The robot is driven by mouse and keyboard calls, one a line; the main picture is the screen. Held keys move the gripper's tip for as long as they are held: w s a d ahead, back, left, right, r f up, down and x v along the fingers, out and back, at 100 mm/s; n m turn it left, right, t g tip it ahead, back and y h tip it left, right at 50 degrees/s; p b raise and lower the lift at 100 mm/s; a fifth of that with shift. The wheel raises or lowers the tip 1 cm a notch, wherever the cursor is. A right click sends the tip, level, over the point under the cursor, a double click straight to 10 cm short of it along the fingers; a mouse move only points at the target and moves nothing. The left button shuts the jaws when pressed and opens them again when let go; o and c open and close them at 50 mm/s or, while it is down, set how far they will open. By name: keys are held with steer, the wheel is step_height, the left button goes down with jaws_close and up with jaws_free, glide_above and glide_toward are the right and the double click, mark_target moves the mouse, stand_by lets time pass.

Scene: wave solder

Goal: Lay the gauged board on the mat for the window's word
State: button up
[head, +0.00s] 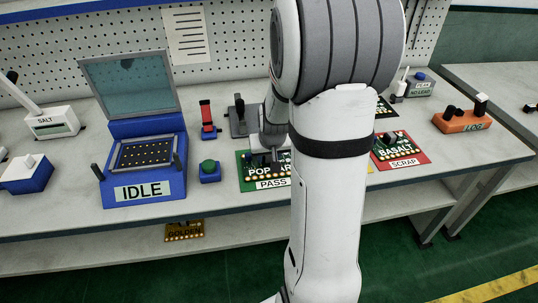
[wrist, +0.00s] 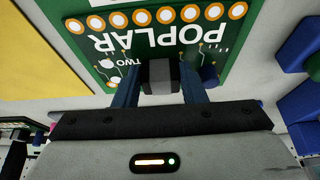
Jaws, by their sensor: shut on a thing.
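The green POPLAR board (wrist: 160,28) has gold rings along one edge and white print that includes TWO. My gripper (wrist: 160,85) is shut on a grey block on it. In the head view the board (head: 268,170), partly behind my arm, is over the green mat (head: 244,178) labelled PASS. I cannot tell whether it touches the mat. My gripper (head: 268,153) is at its far side there. The window on the blue tester (head: 143,191) reads IDLE. The red mat (head: 408,160) labelled SCRAP carries the BASALT board (head: 398,148).
A green button (head: 208,167) on a blue box stands just left of the PASS mat. A yellow surface (wrist: 35,60) lies beside the board in the wrist view. An orange LOG box (head: 462,120) stands at right. A GOLDEN board (head: 185,231) is on the lower shelf.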

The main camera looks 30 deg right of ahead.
steer(key=o, duration=1.2)
steer(key=shift+o, duration=0.2)
steer(key=v, duration=0.7)
steer(key=shift+s+r+p, duration=0.2)
steer(key=shift+r+p, duration=0.1)
steer(key=shift+p, duration=0.05)
steer(key=shift+a, duration=0.15)
